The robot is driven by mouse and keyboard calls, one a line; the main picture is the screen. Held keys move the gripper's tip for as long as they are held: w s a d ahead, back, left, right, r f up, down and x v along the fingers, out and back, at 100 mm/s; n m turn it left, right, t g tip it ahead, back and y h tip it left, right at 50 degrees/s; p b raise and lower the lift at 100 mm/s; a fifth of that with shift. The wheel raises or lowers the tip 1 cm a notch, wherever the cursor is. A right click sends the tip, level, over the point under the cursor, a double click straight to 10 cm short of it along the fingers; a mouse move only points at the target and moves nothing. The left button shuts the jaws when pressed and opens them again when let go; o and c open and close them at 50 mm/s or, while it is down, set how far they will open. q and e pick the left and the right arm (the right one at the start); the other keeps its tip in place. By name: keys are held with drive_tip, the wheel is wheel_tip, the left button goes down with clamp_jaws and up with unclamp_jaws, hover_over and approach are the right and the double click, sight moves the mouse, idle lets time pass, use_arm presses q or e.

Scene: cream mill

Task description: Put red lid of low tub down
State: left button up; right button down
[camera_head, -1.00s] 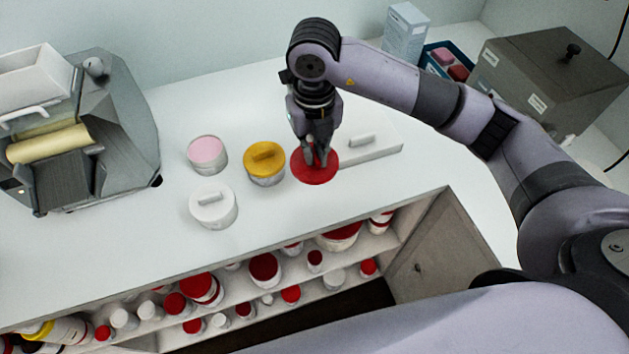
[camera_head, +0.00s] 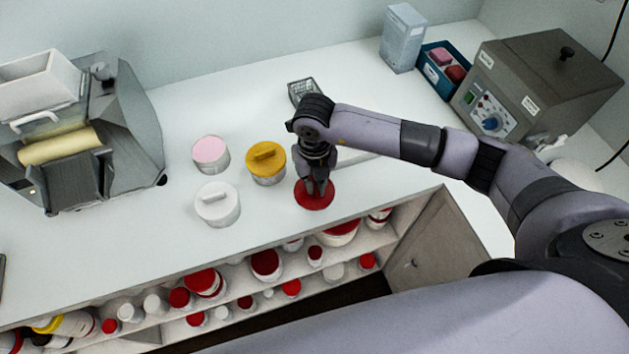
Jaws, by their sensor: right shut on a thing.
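The red lid (camera_head: 312,200) is a flat round disc at the front part of the white counter (camera_head: 120,240), right of the yellow-lidded tub. My right gripper (camera_head: 316,190) points down onto it and is shut on it, likely by a grip that the fingers hide. The lid looks at or very near the counter surface; I cannot tell if it touches. A low open tub with pink content (camera_head: 210,151) stands at the left, behind the white-lidded tub. My left gripper is not in view.
A yellow-lidded tub (camera_head: 266,160) and a white-lidded tub (camera_head: 217,203) stand left of the lid. A roller mill (camera_head: 90,140) is at far left. A grey box machine (camera_head: 545,75), blue bin (camera_head: 433,78) and carton (camera_head: 402,40) stand at back right. Shelves of jars lie below the front edge.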

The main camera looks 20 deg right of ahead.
sight(315, 185)
drive_tip(key=shift+f, duration=0.1)
drive_tip(key=c, duration=1.8)
unclamp_jaws()
drive_tip(key=shift+o, duration=0.2)
drive_tip(key=shift+r, duration=0.25)
wheel_tip(315, 185, up, 12)
drive_tip(key=b, duration=0.4)
drive_tip(key=shift+f, duration=0.1)
